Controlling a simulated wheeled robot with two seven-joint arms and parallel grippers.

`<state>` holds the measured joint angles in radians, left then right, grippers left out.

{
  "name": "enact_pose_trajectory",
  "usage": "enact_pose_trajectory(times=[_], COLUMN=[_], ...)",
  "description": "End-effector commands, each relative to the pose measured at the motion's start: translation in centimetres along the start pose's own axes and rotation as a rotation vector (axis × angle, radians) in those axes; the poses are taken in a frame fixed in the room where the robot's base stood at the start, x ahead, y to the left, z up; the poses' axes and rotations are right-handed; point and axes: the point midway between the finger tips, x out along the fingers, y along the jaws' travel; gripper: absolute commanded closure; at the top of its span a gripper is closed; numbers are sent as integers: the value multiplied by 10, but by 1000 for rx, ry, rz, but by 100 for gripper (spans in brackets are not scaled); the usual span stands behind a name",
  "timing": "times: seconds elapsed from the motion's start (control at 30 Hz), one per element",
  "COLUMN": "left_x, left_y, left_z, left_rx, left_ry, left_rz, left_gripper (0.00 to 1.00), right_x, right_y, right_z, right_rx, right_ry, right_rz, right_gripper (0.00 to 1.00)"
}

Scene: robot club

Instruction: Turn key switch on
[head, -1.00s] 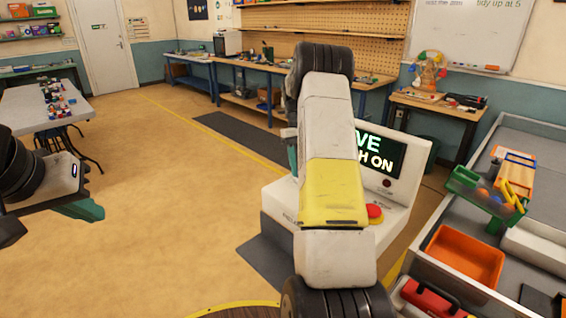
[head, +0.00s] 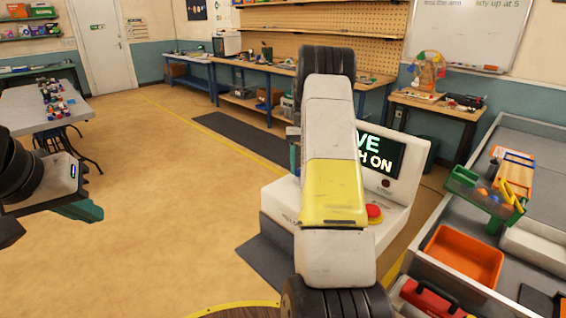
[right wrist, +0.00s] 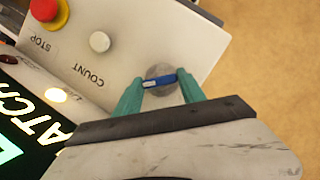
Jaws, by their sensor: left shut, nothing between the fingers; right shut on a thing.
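The key switch (right wrist: 153,72) is a round grey metal disc on the pale console panel, with a blue key (right wrist: 160,82) across it, slightly tilted in the right wrist view. My right gripper (right wrist: 160,88) has its teal fingers on either side of the key and is shut on it. In the head view my right arm hides the switch and nearly all of that gripper. My left gripper (head: 88,212) is shut and empty at the left, over open floor and far from the console (head: 395,215).
The console's screen (head: 378,155) is lit; "ON" shows on it. A red stop button (right wrist: 48,12), a white count button (right wrist: 99,42) and a glowing lamp (right wrist: 56,95) are near the switch. A grey workbench with an orange tray (head: 464,254) stands at the right.

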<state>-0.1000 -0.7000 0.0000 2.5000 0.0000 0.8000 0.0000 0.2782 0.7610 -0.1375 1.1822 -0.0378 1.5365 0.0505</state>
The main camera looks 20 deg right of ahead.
Motion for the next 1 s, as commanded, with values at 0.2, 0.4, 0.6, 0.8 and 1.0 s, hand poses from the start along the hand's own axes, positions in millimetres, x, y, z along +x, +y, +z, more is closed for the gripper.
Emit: enact_pose_trajectory(times=[0.2,0.4,0.6,0.8,1.0], left_x=[0,0,0,0,0], left_y=[0,0,0,0,0], left_z=[0,0,0,0,0], left_rx=[0,0,0,0,0], left_ry=[0,0,0,0,0], left_rz=[0,0,0,0,0], left_gripper=[100,100,100,100,100], right_x=[0,0,-1,-20,-30], right_y=[0,0,0,0,-2], right_z=[0,0,0,7,29], right_rx=[2,1,0,0,1], right_ry=[2,1,0,4,0], right_rz=[-1,0,0,0,0], right_gripper=[43,31,31,31,31])
